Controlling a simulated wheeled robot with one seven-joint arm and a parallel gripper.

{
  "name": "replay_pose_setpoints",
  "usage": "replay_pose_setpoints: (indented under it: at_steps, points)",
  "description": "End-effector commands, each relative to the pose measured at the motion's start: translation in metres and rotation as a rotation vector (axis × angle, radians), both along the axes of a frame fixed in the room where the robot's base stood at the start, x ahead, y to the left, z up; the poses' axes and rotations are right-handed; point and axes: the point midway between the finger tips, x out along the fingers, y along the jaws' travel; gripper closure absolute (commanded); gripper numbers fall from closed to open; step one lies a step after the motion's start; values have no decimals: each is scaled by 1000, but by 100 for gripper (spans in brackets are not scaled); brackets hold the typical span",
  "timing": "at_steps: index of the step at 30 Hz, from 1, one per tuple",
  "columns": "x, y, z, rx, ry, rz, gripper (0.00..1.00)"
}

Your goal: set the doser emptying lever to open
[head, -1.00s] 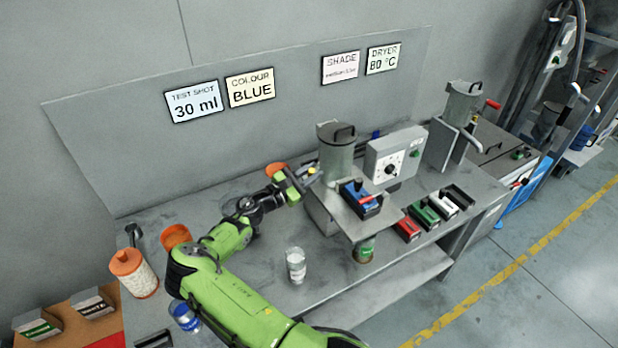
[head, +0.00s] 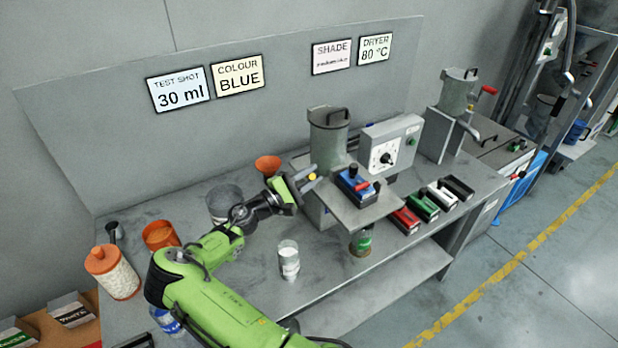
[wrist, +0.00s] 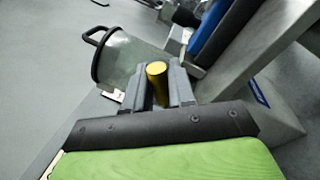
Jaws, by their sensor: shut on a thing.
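The doser is a grey lidded hopper (head: 329,138) on a stand on the bench. Its lever shows only as a yellow cylindrical grip (head: 311,177) at the hopper's left side. In the wrist view the yellow grip (wrist: 156,80) stands between my two grey fingers, with the hopper (wrist: 125,62) and its black lid handle behind. My gripper (head: 303,181) is shut on this grip. The lever's arm and pivot are hidden by my gripper, and I see no open or closed marking.
A control box with a dial (head: 388,157) stands right of the hopper, with a blue cartridge (head: 354,186) in front. Coloured trays (head: 404,221) line the right.

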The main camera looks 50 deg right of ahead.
Motion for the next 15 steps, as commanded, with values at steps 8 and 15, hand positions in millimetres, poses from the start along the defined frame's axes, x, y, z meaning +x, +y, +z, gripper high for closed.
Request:
replay_pose_setpoints:
  at_steps: [8,15]
  points:
    - [-1,0,-1,1,-6,-1,100]
    - [0,0,-1,2,-5,-1,64]
